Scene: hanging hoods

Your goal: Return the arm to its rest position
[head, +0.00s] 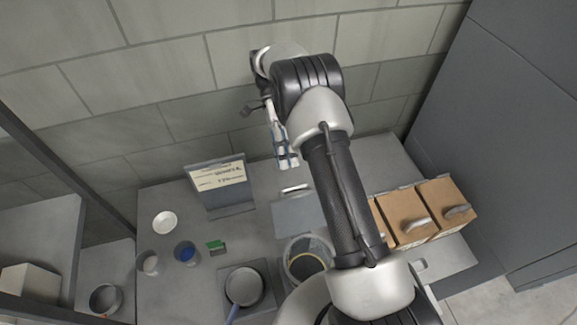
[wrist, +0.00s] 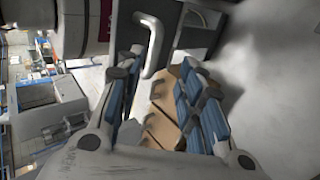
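My arm reaches up over the grey counter (head: 150,292), and its far end is near the tiled wall. My gripper (head: 285,158) hangs below the wrist, to the left of the arm's dark link, with blue-padded fingers. In the wrist view my gripper (wrist: 162,85) shows its two fingers apart, with nothing held between them. The arm link hides part of the counter's middle. Cardboard-coloured boxes with handles show beyond the fingers in the wrist view.
Brown boxes (head: 408,218) with handles stand right of my arm. A sign on a stand (head: 218,178), a white bowl (head: 164,222), a blue-filled cup (head: 186,252), a pan (head: 244,287) and a bucket (head: 293,246) occupy the counter. A dark post (head: 50,155) stands left; grey cabinets (head: 500,130) stand right.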

